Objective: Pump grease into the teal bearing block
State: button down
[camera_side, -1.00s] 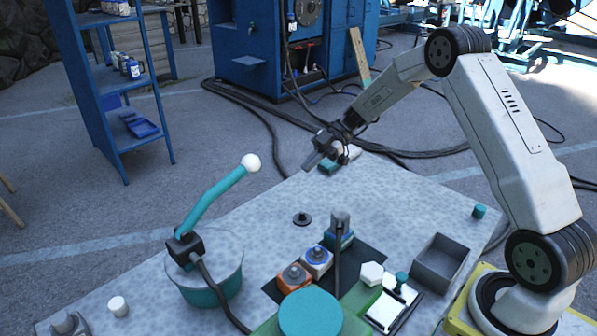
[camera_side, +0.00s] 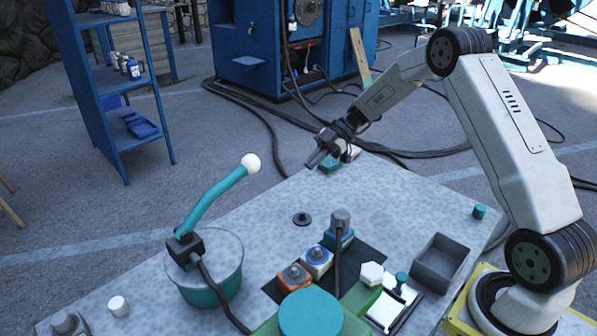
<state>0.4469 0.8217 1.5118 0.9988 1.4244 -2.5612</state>
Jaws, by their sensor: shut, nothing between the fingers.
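The teal bearing block (camera_side: 340,238) sits on the dark mat, at the back of a row with a blue block (camera_side: 316,261) and an orange block (camera_side: 294,278). A grey hose coupler (camera_side: 341,219) appears to sit on top of the teal block, with a dark hose running down from it. The grease pump is a teal bucket (camera_side: 212,291) at the left, with a black pump head (camera_side: 184,248) and a raised teal lever (camera_side: 211,203) ending in a white knob (camera_side: 251,163). My gripper (camera_side: 311,164) is shut and empty, in the air right of the knob and apart from it.
A grey open bin (camera_side: 440,262) and a white pad (camera_side: 393,304) lie at the right. A black knobbed disc (camera_side: 302,219) lies mid-table. A large teal disc (camera_side: 311,314) stands at the front. The table between bucket and back edge is mostly clear.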

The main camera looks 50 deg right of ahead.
jog(key=shift+r, duration=0.1)
jog(key=a+r+h, duration=0.1)
jog(key=a+r, duration=0.3)
jog(key=r, duration=0.6)
jog(key=a+r+h, duration=0.2)
jog(key=a+r, duration=0.2)
jog(key=r, duration=0.7)
jog(key=shift+s+a, duration=0.25)
jog(key=shift+a, duration=0.1)
send_over(247, 159)
jog(key=s+d, duration=0.1)
jog(key=d, duration=0.1)
jog(key=f, duration=0.7)
jog(key=shift+s+d, duration=0.1)
jog(key=shift+s, duration=0.1)
jog(key=f, duration=0.2)
jog(key=shift+w+f, duration=0.3)
jog(key=shift+f, duration=0.1)
jog(key=shift+w+f, duration=0.15)
jog(key=shift+f, duration=0.45)
jog(key=shift+d+f, duration=0.1)
